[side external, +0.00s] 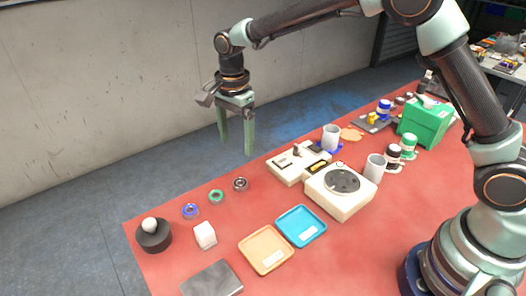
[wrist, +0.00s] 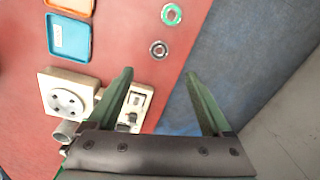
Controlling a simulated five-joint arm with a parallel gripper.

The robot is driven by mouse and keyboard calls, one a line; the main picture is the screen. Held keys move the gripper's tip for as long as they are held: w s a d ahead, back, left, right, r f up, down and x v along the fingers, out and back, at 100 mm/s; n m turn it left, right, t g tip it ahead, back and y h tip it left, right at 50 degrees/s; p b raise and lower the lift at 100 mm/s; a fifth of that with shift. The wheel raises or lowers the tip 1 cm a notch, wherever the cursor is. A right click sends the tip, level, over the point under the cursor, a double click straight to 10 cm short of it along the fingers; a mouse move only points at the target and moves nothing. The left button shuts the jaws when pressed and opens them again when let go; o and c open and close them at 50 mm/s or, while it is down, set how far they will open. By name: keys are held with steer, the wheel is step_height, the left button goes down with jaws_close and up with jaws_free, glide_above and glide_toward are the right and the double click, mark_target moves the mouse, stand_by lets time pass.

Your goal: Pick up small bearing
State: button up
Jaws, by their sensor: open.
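Three small ring-shaped bearings lie in a row near the table's far edge: a blue one (side external: 190,211), a green one (side external: 216,196) and a dark metal one (side external: 240,184). Which is the task's small bearing I cannot tell. My gripper (side external: 236,148) is open and empty, fingers pointing down, above the far edge of the table. In the wrist view my gripper (wrist: 159,75) shows its two green fingers wide apart. There the dark metal bearing (wrist: 158,49) lies just beyond the fingertips, and the green bearing (wrist: 171,14) is farther up; the blue one is out of that view.
On the red table (side external: 180,268) are an orange tray (side external: 266,250), a blue tray (side external: 300,226), a white cube (side external: 205,235) and a black round holder with a white ball (side external: 153,235). Right of the bearings stand a cream device (side external: 297,163) and a scale-like device (side external: 341,190).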

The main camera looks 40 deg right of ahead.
steer(key=f, duration=0.2)
glide_above(239, 183)
steer(key=f, duration=0.6)
steer(key=shift+a, duration=0.25)
steer(key=shift+d+f, duration=0.15)
steer(key=shift+f, duration=1.15)
steer(key=shift+d+f, duration=0.1)
steer(key=shift+f, duration=1.15)
steer(key=c, duration=1.3)
jaws_close()
steer(key=shift+r, duration=0.15)
